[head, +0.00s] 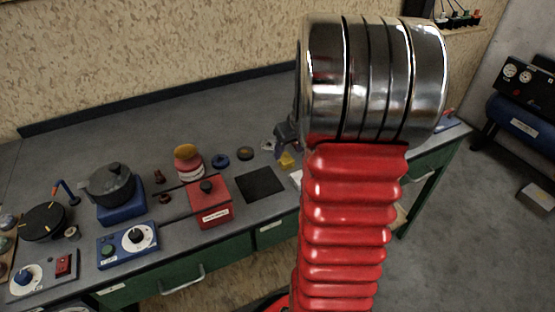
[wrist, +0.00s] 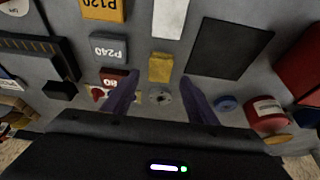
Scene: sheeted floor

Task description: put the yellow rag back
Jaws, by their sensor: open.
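The yellow rag, a small flat yellow piece, lies on the grey bench top. In the wrist view the yellow rag (wrist: 161,67) is ahead, between the tips of my two fingers. My gripper (wrist: 159,77) is open and empty, with one dark finger on each side. In the head view the yellow rag (head: 287,160) shows just left of my red arm sleeve. My gripper (head: 284,133) is partly hidden there behind my arm. I cannot tell how high the fingers are above the rag.
A black square mat (wrist: 230,47) and a white strip (wrist: 170,18) lie nearby. Blocks marked P240 (wrist: 108,48) and P120 (wrist: 103,10) lie left. A grey ring (wrist: 160,97) and a blue ring (wrist: 228,103) are close. A red box (head: 210,203) stands left of the mat.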

